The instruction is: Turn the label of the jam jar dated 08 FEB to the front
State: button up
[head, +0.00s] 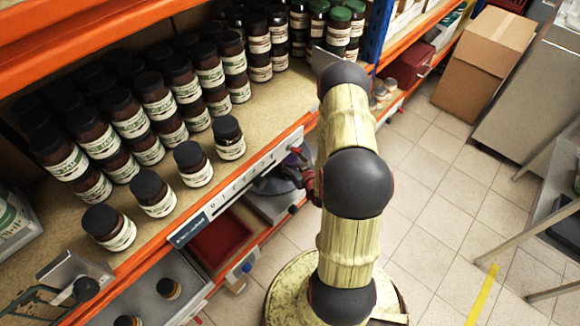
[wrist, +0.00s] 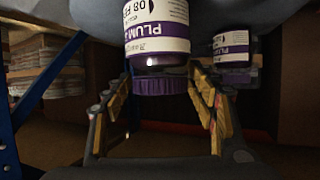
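In the wrist view a jar with a purple lid and white label (wrist: 155,45) hangs upside down in the picture. Its label reads PLUM in purple, with 08 and a cut-off letter by the picture's top edge, so the full date is not visible. My gripper (wrist: 160,90) is open, with one yellow-padded finger on each side of the purple lid and the lid between the tips. I cannot tell whether the pads touch it. In the head view my gripper (head: 304,172) reaches under the front edge of the upper shelf, by a purple lid (head: 291,160); the jar's label is hidden there.
A blue shelf post (wrist: 45,80) is at left. The upper shelf's orange front edge (head: 160,238) lies above my gripper. Many dark-lidded jars (head: 130,115) fill that shelf.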

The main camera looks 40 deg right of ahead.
jog(key=c, duration=1.4)
grip_shut()
